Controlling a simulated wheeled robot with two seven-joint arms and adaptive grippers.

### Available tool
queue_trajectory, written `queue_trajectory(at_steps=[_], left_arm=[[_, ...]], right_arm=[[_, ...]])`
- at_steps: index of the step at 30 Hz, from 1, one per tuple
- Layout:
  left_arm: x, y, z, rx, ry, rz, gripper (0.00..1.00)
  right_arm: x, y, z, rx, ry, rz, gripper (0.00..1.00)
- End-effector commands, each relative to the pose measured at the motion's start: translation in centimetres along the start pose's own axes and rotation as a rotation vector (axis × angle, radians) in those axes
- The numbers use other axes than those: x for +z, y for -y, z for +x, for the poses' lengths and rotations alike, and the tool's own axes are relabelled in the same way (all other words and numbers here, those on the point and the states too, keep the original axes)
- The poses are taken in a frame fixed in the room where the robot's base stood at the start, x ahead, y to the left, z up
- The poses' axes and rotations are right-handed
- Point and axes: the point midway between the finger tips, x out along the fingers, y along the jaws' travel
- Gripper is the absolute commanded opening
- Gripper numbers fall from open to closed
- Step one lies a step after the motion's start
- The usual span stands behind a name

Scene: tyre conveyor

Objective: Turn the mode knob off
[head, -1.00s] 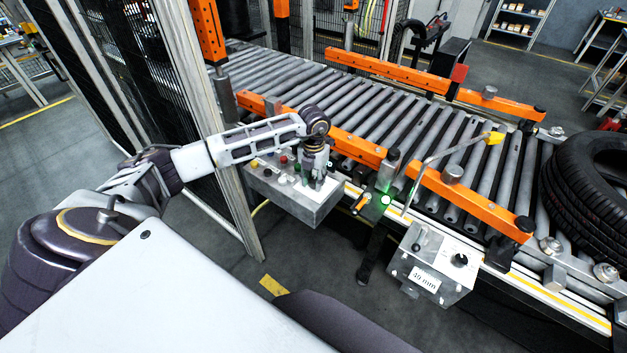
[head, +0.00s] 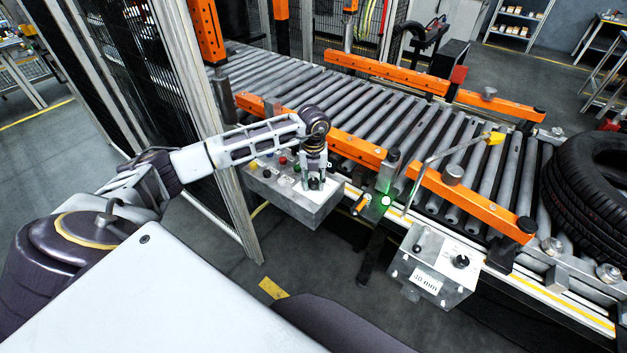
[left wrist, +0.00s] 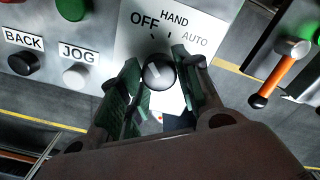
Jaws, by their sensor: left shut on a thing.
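The mode knob (left wrist: 158,75) is a round black knob with a pale mark, on a white plate (left wrist: 128,50) lettered OFF, HAND and AUTO. Which label the mark points to is not clear. My left gripper (left wrist: 157,72) has its green-padded fingers on either side of the knob and is shut on it. In the head view, the left gripper (head: 314,182) points down onto the right part of the grey control box (head: 310,211), where its fingers hide the knob. My right gripper is not in view.
Beside the knob are BACK (left wrist: 22,63) and JOG (left wrist: 75,75) buttons and a red button (left wrist: 14,2). An orange-handled lever (left wrist: 280,75) is at the right. The roller conveyor (head: 470,165) lies behind, with a tyre (head: 590,185) and a second box (head: 432,264).

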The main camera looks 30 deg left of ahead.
Motion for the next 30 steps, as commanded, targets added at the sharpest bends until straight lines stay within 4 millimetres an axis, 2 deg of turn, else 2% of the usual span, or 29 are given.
queue_trajectory(at_steps=[7, 8, 12, 23, 30], left_arm=[[0.0, 0.0, 0.1, 0.001, -0.001, -0.001, 0.09], [0.0, 0.0, 0.1, 0.001, -0.001, 0.0, 0.37], [0.0, 0.0, 0.0, 0.0, -0.001, 0.0, 0.55], [0.0, 0.0, -0.1, 0.0, 0.0, 0.001, 0.55], [0.1, 0.0, -1.3, -0.001, 0.0, 0.001, 0.55]], right_arm=[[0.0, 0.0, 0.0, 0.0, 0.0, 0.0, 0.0], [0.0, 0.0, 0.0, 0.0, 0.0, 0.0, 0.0], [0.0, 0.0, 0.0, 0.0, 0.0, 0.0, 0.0], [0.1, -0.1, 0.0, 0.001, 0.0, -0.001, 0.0], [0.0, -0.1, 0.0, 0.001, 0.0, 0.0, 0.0]])
